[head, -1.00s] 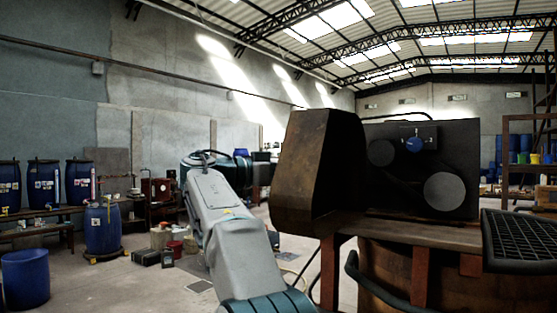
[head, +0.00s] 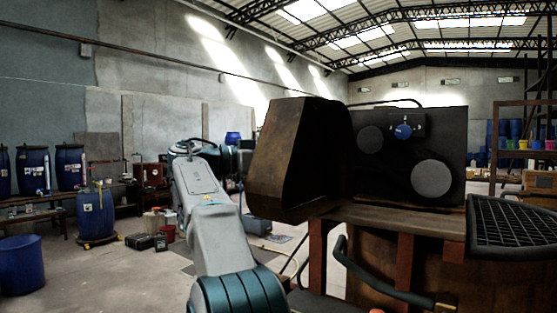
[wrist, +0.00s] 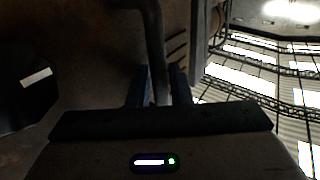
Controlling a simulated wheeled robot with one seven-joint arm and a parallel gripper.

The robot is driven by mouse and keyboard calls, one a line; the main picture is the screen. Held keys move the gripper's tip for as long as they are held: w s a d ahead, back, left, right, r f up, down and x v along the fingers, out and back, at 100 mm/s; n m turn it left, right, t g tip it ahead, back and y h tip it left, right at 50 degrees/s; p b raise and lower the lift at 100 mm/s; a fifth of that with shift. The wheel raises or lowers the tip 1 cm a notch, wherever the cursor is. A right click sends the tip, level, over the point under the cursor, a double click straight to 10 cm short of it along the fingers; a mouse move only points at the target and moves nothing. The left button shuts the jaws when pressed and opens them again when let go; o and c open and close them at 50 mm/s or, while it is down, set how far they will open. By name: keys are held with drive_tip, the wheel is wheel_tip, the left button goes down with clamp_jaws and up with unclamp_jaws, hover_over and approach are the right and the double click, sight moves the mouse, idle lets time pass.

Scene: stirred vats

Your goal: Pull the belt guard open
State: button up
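The belt guard (head: 290,155) is a rusty brown angular cover. In the head view it stands swung out at the left of a dark upright plate (head: 440,130), leaving two grey discs (head: 432,178) and a blue knob (head: 403,131) uncovered. My arm reaches past the guard's left side, and the guard hides my gripper in that view. In the wrist view, a dark bar-shaped handle (wrist: 154,40) runs down between the two fingers of my gripper (wrist: 160,88). The fingers are close on both sides of the bar and look shut on it. The view is dark there.
The plate stands on a bench (head: 400,215) with a black grille (head: 515,225) at its right and a curved black rail (head: 375,285) in front. Blue drums (head: 97,215) and a blue tub (head: 22,265) stand left.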

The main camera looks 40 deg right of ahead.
drive_tip(key=v, duration=1.4)
drive_tip(key=shift+d, duration=0.1)
drive_tip(key=s+f+n+t+y, duration=0.2)
drive_tip(key=f+n+t+y, duration=0.2)
drive_tip(key=f+n, duration=0.45)
drive_tip(key=s+f+n+t+y, duration=0.3)
drive_tip(key=f+n+t, duration=0.1)
drive_tip(key=f+n, duration=0.4)
drive_tip(key=s+a+f+n+y, duration=0.1)
drive_tip(key=s+a+f+y, duration=0.2)
drive_tip(key=s+a+f, duration=0.2)
drive_tip(key=s+a+f+n+y, duration=0.2)
drive_tip(key=s+a+f, duration=0.3)
drive_tip(key=s+f, duration=0.3)
drive_tip(key=s+a+f+n+y, duration=0.2)
drive_tip(key=s+a+f+y, duration=0.3)
drive_tip(key=f, duration=0.8)
drive_tip(key=shift+s+a+t, duration=0.4)
drive_tip(key=shift+s+a, duration=0.05)
drive_tip(key=shift+s, duration=0.35)
